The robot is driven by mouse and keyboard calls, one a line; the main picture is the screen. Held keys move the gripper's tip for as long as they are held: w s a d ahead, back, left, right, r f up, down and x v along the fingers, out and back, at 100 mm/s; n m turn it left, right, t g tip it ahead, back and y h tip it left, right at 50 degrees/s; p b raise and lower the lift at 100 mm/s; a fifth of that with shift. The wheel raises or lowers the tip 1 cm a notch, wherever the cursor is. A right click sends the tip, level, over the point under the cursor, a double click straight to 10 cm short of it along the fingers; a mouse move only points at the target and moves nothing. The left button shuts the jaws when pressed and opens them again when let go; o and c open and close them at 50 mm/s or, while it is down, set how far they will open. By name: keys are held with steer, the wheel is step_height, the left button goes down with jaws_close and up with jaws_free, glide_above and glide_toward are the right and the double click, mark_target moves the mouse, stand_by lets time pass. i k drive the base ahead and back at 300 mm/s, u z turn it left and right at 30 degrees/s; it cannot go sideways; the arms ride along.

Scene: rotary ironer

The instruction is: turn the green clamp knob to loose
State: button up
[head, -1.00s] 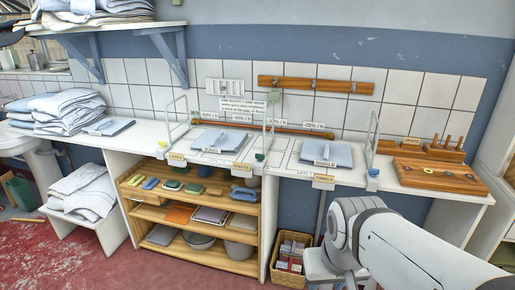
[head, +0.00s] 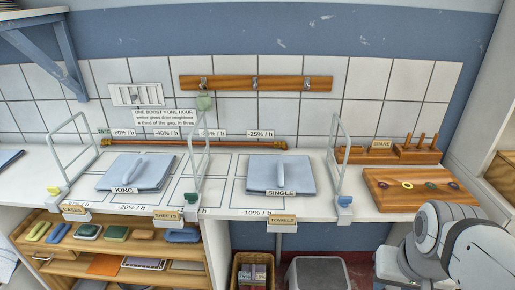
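The green clamp knob (head: 190,200) is a small dark green block at the front foot of the middle wire frame (head: 205,160), on the front edge of the white counter. It is too small to tell how far it is turned. A yellow knob (head: 54,190) sits at the foot of the left wire frame (head: 68,155), and a blue knob (head: 344,200) at the foot of the right one (head: 337,160). Part of my arm shows at the lower right. My gripper is out of view.
Folded cloths marked KING (head: 138,172) and SINGLE (head: 280,174) lie between the frames. A wooden board with rings (head: 415,190) and a peg rack (head: 420,150) stand at right. Shelves (head: 110,245) and a grey bin (head: 318,274) are below the counter.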

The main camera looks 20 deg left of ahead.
mark_target(192, 197)
steer(key=u, duration=0.1)
steer(key=i, duration=1.1)
steer(key=u, duration=0.85)
steer(key=k, duration=0.65)
steer(key=u, duration=0.15)
steer(key=i, duration=0.75)
steer(key=z, duration=0.1)
